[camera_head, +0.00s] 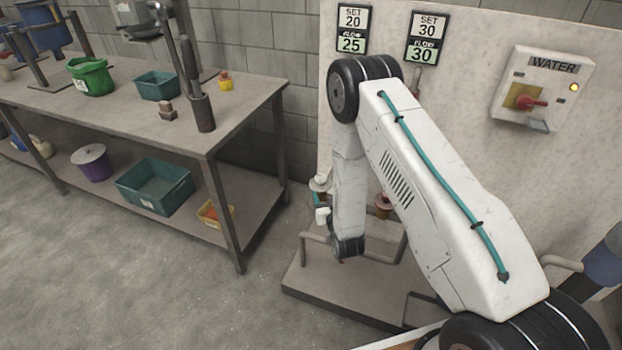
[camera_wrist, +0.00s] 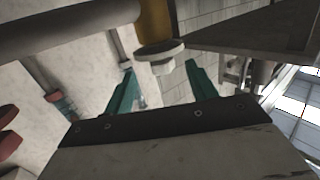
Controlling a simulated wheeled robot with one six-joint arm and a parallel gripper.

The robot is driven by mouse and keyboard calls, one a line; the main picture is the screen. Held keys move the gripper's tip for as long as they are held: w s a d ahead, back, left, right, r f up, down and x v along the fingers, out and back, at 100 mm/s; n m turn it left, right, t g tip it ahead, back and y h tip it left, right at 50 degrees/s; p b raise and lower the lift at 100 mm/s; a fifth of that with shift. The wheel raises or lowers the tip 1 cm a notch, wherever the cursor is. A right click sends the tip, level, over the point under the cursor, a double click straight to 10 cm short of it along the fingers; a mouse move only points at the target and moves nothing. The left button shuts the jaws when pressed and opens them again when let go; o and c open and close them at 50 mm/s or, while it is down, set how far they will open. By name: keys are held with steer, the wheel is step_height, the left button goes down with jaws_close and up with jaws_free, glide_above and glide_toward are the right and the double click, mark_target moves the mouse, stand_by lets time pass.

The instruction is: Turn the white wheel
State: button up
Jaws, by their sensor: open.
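The white wheel (camera_wrist: 160,50) shows in the wrist view as a pale disc with a small hub, on a brass-coloured valve body. It lies just beyond and between the tips of my gripper's teal fingers (camera_wrist: 160,76), which are spread apart with nothing between them. I cannot tell whether either finger touches it. In the head view the white wheel (camera_head: 319,183) is small, at the left of my arm, and partly hidden. My gripper (camera_head: 318,206) is mostly hidden there too, just below the wheel.
A red wheel (camera_head: 384,204) stands right of my forearm. A WATER box (camera_head: 541,88) has a red handle. A workbench (camera_head: 240,98) stands left; pipes and a low plinth are below.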

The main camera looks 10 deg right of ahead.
mark_target(322, 180)
steer(key=shift+r+t, duration=0.4)
steer(key=shift+r, duration=0.3)
steer(key=shift+w+r, duration=0.2)
steer(key=w, duration=0.7)
steer(key=shift+w+d, duration=0.1)
steer(key=shift+w, duration=0.1)
steer(key=c, duration=1)
